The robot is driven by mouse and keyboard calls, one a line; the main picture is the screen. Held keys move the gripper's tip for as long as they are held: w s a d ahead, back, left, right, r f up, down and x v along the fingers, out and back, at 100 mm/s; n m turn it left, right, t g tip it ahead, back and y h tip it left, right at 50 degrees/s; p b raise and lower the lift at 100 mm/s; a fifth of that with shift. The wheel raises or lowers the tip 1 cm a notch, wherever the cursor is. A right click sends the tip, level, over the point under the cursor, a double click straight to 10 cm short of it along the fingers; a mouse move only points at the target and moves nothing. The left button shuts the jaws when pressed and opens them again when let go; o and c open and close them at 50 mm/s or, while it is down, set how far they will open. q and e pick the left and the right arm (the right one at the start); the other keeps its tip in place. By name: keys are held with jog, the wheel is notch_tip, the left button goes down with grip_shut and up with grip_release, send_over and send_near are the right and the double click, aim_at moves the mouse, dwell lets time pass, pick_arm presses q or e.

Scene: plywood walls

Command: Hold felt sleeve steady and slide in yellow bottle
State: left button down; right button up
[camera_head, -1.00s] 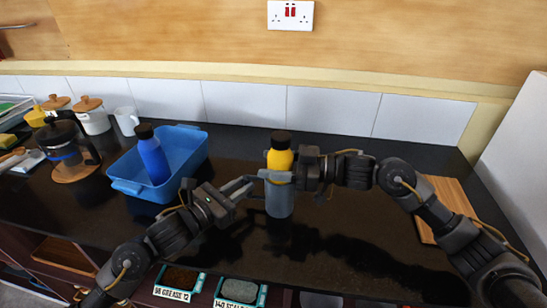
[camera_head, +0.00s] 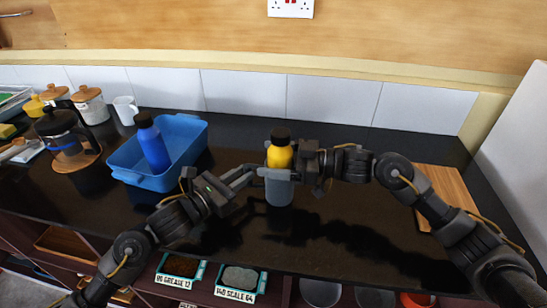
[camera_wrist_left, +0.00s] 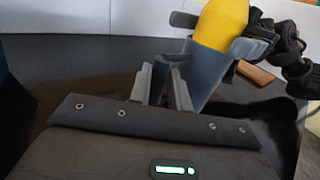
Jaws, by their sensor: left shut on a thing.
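The yellow bottle (camera_head: 280,157) with a black cap stands upright with its lower part inside the grey felt sleeve (camera_head: 279,192). In the left wrist view the bottle (camera_wrist_left: 221,24) rises out of the sleeve (camera_wrist_left: 204,76). My left gripper (camera_head: 254,174) is shut on the near-left side of the sleeve; its fingers (camera_wrist_left: 168,80) close on the sleeve's edge. My right gripper (camera_head: 284,173) is at the bottle just above the sleeve's rim, with fingers beside the yellow body. Its grip is partly hidden, and the bottle's base is hidden in the sleeve.
A blue tub (camera_head: 190,150) with a blue bottle (camera_head: 153,143) stands to the left. A coffee press (camera_head: 62,135), jars (camera_head: 90,106) and a white mug (camera_head: 126,110) are farther left. A wooden board (camera_head: 447,190) lies right. The dark counter (camera_head: 350,225) in front is clear.

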aim_at(274, 131)
jog(key=shift+r, duration=3.95)
pick_arm(q)
jog(key=c, duration=1.2)
grip_release()
jog(key=shift+c, duration=0.2)
jog(key=v, duration=1.2)
jog(key=shift+a, duration=0.1)
